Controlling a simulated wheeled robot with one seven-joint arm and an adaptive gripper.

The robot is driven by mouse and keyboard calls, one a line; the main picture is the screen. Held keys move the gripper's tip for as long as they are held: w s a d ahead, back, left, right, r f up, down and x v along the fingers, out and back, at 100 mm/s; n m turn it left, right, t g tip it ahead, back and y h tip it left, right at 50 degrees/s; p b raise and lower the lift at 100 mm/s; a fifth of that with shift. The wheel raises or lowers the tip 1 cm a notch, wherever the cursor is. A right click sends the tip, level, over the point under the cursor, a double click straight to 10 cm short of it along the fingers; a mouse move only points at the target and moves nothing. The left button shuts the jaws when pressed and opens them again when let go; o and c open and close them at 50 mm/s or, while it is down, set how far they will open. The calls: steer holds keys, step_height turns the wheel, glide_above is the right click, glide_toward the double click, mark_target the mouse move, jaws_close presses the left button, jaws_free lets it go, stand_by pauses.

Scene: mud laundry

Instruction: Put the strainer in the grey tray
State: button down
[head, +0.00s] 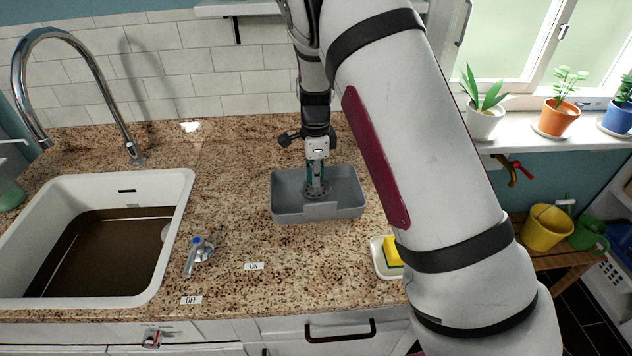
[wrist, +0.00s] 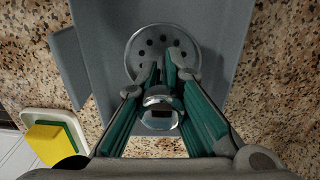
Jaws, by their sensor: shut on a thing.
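The strainer (wrist: 162,50) is a round metal disc with holes and a short metal post. It shows in the wrist view between and beyond my fingertips, and in the head view as a small dark disc (head: 317,192) inside the tray's outline. The grey tray (head: 345,211) stands on the counter right of the sink; its grey wall and floor also show in the wrist view (wrist: 215,22). My gripper (head: 318,178) points down into the tray and is shut on the strainer. I cannot tell whether the strainer touches the tray floor.
A white sink (head: 183,215) with brown water lies at the left, with a tap (head: 135,150) behind it. A white dish (head: 379,262) with a yellow and green sponge (head: 392,252) sits right of the tray. Potted plants (head: 484,115) stand on the windowsill. The counter between sink and tray is mostly clear.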

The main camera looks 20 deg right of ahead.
steer(key=shift+f, duration=1.05)
steer(key=shift+f, duration=0.15)
steer(key=c, duration=1.7)
jaws_free()
